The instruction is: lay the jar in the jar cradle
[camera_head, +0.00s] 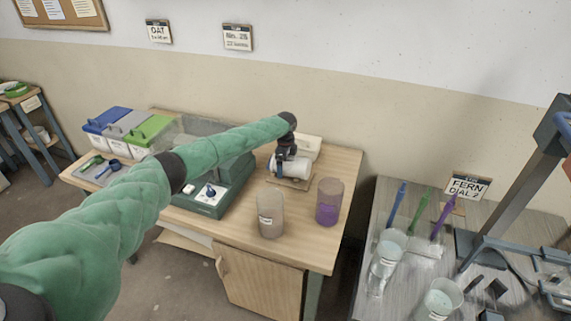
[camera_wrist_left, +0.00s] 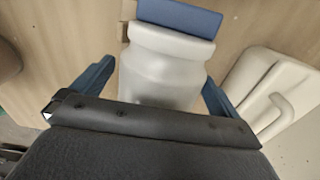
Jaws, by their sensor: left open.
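The pale, whitish jar (camera_head: 290,167) lies on its side near the back right of the wooden table. A flat wooden piece, which looks like the base of the jar cradle (camera_head: 292,184), shows below it. In the left wrist view, the jar (camera_wrist_left: 165,68) lies between the two blue fingers of my left gripper (camera_wrist_left: 157,92), with a blue block (camera_wrist_left: 180,17) at its far end. The fingers are spread, one on each side of the jar. I cannot tell whether either touches it. The jar's near end is hidden by the gripper body. My right gripper is not in view.
A white lidded tray (camera_head: 306,146) stands close behind the jar. A greyish-brown cup (camera_head: 270,214) and a purple-filled cup (camera_head: 329,200) stand nearer the front. A green scale (camera_head: 208,198) is at left. A grey table (camera_head: 400,270) with cups and a stand is at right.

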